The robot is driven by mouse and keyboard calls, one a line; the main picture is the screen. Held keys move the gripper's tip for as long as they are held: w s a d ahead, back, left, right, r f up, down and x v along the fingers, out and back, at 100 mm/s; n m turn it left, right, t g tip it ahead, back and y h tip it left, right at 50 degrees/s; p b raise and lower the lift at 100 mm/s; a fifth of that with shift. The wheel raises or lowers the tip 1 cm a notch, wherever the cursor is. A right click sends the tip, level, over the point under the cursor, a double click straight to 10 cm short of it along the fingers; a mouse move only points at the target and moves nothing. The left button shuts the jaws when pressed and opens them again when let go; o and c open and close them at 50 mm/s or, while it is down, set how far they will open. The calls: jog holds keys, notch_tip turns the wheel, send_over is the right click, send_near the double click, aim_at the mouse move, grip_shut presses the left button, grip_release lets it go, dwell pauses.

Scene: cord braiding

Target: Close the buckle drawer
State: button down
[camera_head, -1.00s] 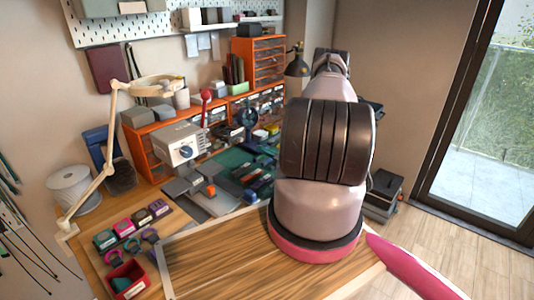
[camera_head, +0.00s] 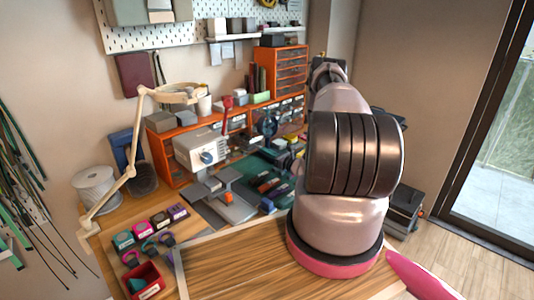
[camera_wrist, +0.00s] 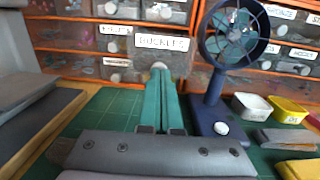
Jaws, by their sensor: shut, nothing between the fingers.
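The buckle drawer (camera_wrist: 180,58), with a white label reading BUCKLES (camera_wrist: 162,42), is in the middle of the wrist view. Its front looks larger than its neighbours and seems to stand out from the orange cabinet (camera_wrist: 75,78). A pale round knob shows below the label. My gripper (camera_wrist: 159,70) has its teal fingers shut together, with nothing between them. The fingertips are at the knob in the picture; I cannot tell whether they touch. In the head view my arm hides the gripper and this drawer.
A blue fan (camera_wrist: 213,100) stands close to the right of my fingers. White (camera_wrist: 252,107) and yellow (camera_wrist: 288,110) tubs are farther right. A green mat (camera_wrist: 103,112) lies below. A grey machine (camera_head: 200,148) stands on the bench, left of my arm.

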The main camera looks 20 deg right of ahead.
aim_at(249, 143)
jog(key=x, duration=1.1)
jog(key=shift+w+d+f, duration=0.15)
jog(key=shift+w+f, duration=0.1)
jog(key=shift+f, duration=0.1)
jog(key=shift+w+r, duration=0.15)
jog(key=shift+w, duration=0.05)
